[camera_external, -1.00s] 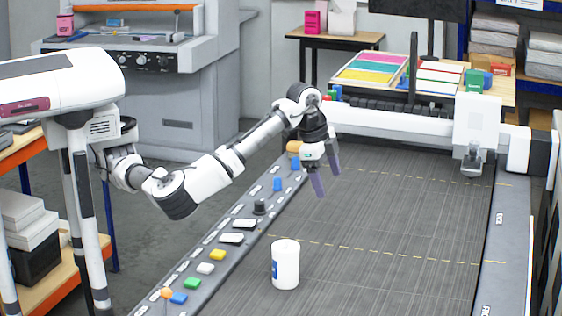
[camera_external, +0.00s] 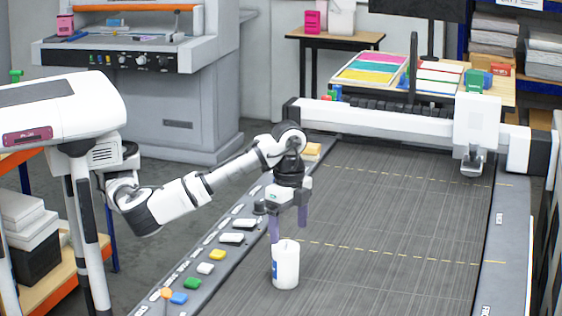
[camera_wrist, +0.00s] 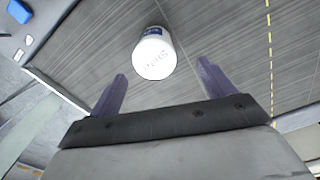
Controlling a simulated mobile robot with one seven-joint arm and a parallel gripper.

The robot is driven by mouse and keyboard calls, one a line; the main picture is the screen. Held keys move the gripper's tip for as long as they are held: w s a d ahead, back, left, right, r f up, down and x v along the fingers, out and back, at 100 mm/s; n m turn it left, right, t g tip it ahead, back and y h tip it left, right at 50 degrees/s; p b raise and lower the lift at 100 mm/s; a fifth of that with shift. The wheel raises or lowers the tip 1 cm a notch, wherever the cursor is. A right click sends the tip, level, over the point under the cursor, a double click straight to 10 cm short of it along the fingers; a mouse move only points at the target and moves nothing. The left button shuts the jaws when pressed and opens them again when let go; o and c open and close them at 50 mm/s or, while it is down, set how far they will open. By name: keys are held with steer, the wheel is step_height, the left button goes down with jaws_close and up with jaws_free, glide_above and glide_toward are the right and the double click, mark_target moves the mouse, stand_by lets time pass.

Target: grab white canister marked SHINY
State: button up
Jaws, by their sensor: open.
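The white canister (camera_external: 286,266) stands upright on the dark conveyor-like bed, with a blue patch on its left side. I see no contact in the wrist view.
A grey control strip (camera_external: 222,240) with coloured buttons runs along the bed's left edge. A white gantry (camera_external: 400,122) with a carriage (camera_external: 474,125) crosses the back. The dark bed (camera_external: 400,230) is clear to the canister's right.

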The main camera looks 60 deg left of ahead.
mark_target(286, 246)
steer(key=shift+f+b, duration=1.35)
steer(key=shift+f, duration=0.25)
steer(key=f+b, duration=0.5)
steer(key=shift+s, duration=0.4)
steer(key=c, duration=1.2)
